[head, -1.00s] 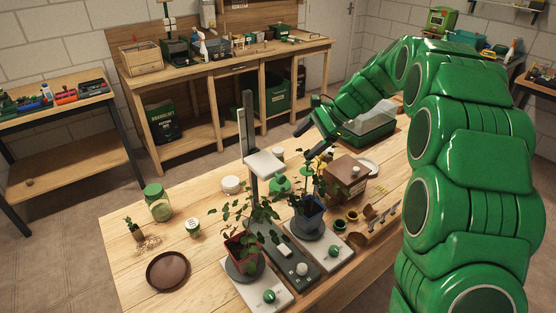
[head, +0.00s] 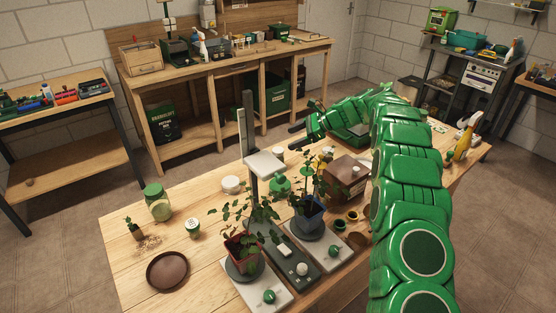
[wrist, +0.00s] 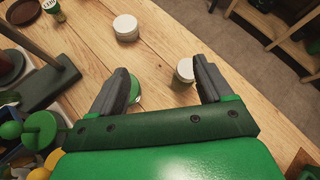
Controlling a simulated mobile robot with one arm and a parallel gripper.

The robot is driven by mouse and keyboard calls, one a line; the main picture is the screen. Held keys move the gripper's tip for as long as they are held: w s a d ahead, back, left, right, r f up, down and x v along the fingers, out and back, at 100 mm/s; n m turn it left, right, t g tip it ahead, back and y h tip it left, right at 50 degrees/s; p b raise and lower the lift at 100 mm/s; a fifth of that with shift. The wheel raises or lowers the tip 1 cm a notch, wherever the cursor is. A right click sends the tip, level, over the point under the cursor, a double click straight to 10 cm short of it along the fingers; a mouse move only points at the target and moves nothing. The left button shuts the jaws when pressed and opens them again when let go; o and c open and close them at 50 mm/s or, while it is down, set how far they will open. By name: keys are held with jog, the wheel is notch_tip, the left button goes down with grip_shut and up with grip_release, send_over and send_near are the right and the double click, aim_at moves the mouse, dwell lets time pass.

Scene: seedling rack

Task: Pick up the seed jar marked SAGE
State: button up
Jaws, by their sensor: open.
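My gripper (head: 304,116) reaches over the far side of the table in the head view, its dark fingers apart. In the wrist view my open gripper (wrist: 165,72) holds nothing. A small white-lidded jar (wrist: 185,71) stands beyond the fingers, close to the right fingertip; it shows in the head view too (head: 278,154). A wider white-lidded jar (wrist: 126,27) stands farther off, also in the head view (head: 231,184). A small labelled jar (head: 193,228) stands nearer the front left; its lettering shows upside down in the wrist view (wrist: 52,8). I cannot read SAGE on any jar.
A green-lidded glass jar (head: 158,205) and brown saucer (head: 168,271) are at left. Potted plants, a post (head: 248,130) with a pale plate and a brown box (head: 346,178) crowd the middle. A green rounded object (wrist: 135,88) lies by the left finger. Bare wood lies between the jars.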

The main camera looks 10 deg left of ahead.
aim_at(280, 150)
jog(key=w+f+m, duration=0.1)
jog(key=w+f, duration=0.1)
jog(key=f, duration=0.1)
jog(key=w+a+f+m+y, duration=0.1)
jog(key=w+f, duration=0.1)
jog(key=w+f+m+y, duration=0.1)
jog(key=w+f, duration=0.1)
jog(key=f, duration=0.1)
jog(key=shift+a+f+t, duration=0.3)
jog(key=shift+a+f, duration=0.05)
jog(key=shift+x, duration=1.45)
jog(key=x, duration=0.3)
jog(key=shift+s+a+f, duration=0.3)
jog(key=shift+w+a+f, duration=0.1)
jog(key=shift+a+f, duration=0.1)
jog(key=shift+a, duration=0.4)
jog(key=c, duration=1.1)
jog(key=shift+c, duration=0.2)
jog(key=shift+r, duration=0.15)
